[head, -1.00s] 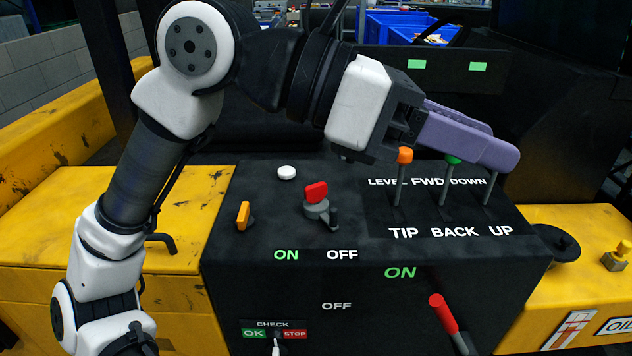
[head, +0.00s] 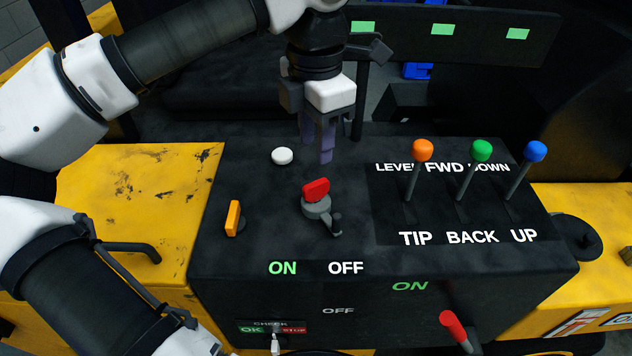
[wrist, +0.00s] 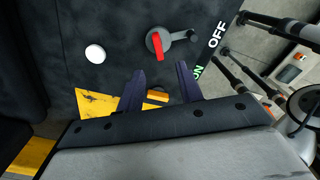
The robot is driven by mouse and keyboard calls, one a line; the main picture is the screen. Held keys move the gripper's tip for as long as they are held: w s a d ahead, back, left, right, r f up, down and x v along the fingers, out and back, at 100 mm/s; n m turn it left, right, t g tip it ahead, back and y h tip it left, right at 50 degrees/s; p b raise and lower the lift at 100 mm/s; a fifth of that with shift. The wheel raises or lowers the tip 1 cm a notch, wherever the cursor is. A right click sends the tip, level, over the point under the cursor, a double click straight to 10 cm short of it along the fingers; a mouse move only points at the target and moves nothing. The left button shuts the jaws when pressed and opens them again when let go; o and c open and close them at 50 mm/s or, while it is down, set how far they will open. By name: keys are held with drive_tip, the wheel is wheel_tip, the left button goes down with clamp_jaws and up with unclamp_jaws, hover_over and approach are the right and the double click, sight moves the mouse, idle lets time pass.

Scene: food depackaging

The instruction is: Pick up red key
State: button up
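The red key (head: 316,190) sits in a grey round switch on top of the black control box (head: 270,230), behind the ON and OFF labels. It also shows in the wrist view (wrist: 157,44), upper middle, beyond the fingertips. My gripper (head: 318,155) points down, behind the key and apart from it. In the wrist view its two purple fingers (wrist: 160,75) stand apart with nothing between them, so it is open. The key is not hidden in either view.
A white button (head: 282,156) lies left of the gripper, and an orange switch (head: 233,218) is further left. Levers with orange (head: 422,150), green (head: 482,150) and blue (head: 536,151) knobs stand at the right. A red-handled lever (head: 453,326) is on the front face.

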hover_over(316, 183)
wheel_tip(316, 183, down, 5)
drive_tip(key=shift+s+f+p, duration=0.1)
drive_tip(key=shift+s+p, duration=0.05)
drive_tip(key=shift+p, duration=0.2)
drive_tip(key=shift+w+f+p, duration=0.2)
drive_tip(key=shift+f+p, duration=0.95)
drive_tip(key=shift+f, duration=1.5)
drive_tip(key=shift+c, duration=0.5)
clamp_jaws()
